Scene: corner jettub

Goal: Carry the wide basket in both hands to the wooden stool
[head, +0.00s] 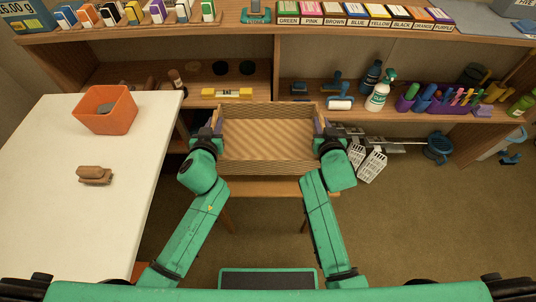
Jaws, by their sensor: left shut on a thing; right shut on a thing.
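The wide basket (265,168) is a shallow, rectangular wooden-looking box with a ribbed inside floor, and it looks empty. My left gripper (215,127) is shut on its left end and my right gripper (321,128) is shut on its right end. The basket looks about level. The wooden stool (262,187) shows below the basket's near wall, with its legs reaching down to the carpet. The basket hides most of the stool's top. I cannot tell whether the basket touches the seat or hangs just above it.
A white table (75,220) at left holds an orange bin (105,110) and a brown brush-like object (94,175). Wooden shelving behind the basket holds boxes, a spray bottle (380,92) and colourful items. White slotted baskets (371,166) are right of my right gripper.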

